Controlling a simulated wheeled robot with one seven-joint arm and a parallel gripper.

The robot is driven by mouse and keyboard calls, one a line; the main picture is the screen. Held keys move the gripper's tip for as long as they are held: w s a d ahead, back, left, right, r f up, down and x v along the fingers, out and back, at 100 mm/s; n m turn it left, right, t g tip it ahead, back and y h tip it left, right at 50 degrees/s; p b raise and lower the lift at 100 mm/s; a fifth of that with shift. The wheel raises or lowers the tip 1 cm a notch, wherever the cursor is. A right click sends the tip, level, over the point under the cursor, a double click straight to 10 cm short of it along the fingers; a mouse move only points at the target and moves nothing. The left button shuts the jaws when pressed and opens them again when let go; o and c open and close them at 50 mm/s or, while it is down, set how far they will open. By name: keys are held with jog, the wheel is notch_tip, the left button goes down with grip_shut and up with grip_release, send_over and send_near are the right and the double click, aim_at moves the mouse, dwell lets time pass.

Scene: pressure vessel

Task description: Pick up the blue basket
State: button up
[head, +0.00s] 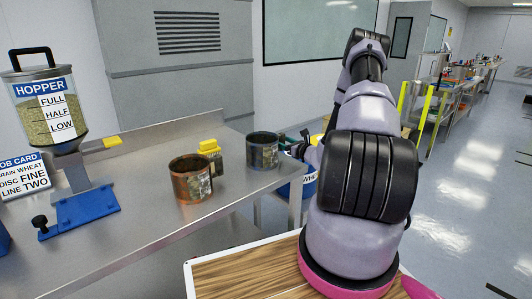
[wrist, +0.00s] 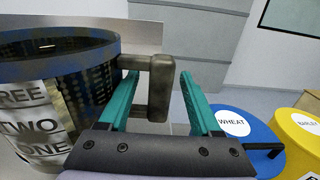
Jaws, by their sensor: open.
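The blue basket (head: 262,152) stands upright near the right end of the steel table (head: 110,215). It is a dark round can with a bluish rim. In the wrist view the basket (wrist: 60,60) fills the left side, with labels reading TWO and ONE and a grey handle (wrist: 161,85) on its right. My gripper (wrist: 158,78) is open, with one teal finger on each side of the handle. I cannot tell whether either finger touches it.
A copper-coloured basket (head: 188,180) stands to the left, with a yellow-topped piece (head: 209,147) behind it. A hopper (head: 48,108) and job card (head: 24,172) are farther left. Beyond the gripper are a blue WHEAT bin (wrist: 250,130) and a yellow BARLEY bin (wrist: 298,130).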

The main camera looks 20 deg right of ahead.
jog(key=shift+x, duration=1.2)
grip_shut()
dwell(0.5)
